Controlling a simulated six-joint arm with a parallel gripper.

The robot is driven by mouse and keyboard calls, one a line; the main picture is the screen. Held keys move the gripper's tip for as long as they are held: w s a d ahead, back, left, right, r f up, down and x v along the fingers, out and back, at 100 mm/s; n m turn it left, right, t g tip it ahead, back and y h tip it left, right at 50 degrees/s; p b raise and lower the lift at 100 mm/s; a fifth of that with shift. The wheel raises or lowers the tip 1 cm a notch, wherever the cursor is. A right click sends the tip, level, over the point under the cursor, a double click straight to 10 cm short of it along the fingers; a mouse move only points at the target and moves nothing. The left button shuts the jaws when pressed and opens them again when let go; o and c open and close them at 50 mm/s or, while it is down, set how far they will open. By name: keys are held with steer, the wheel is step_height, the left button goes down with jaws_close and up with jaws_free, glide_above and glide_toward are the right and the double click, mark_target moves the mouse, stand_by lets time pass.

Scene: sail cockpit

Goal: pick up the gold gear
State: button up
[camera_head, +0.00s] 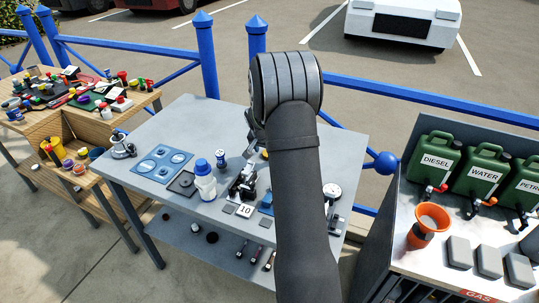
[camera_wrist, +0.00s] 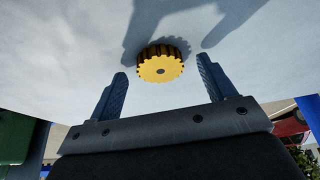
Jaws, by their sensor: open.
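My gripper (camera_wrist: 162,80) is open, with one dark finger to the left of the gear and one to the right. Both fingers are apart from the gear, and nothing is between them but the view of it. In the head view my arm stands in front of the grey table, and neither the gear nor my gripper's fingers can be made out.
The grey table (camera_head: 150,130) holds a blue-capped white bottle (camera_head: 204,182), a blue panel (camera_head: 163,163), a microscope-like device (camera_head: 243,180) and a dial gauge (camera_head: 331,192). Green cans (camera_head: 434,160) stand at the right. A wooden bench (camera_head: 60,125) is cluttered at the left. Blue railing (camera_head: 207,60) runs behind.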

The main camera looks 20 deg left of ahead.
steer(key=shift+w+f, duration=0.1)
steer(key=shift+f, duration=0.15)
steer(key=c, duration=1.2)
steer(key=shift+r, duration=0.15)
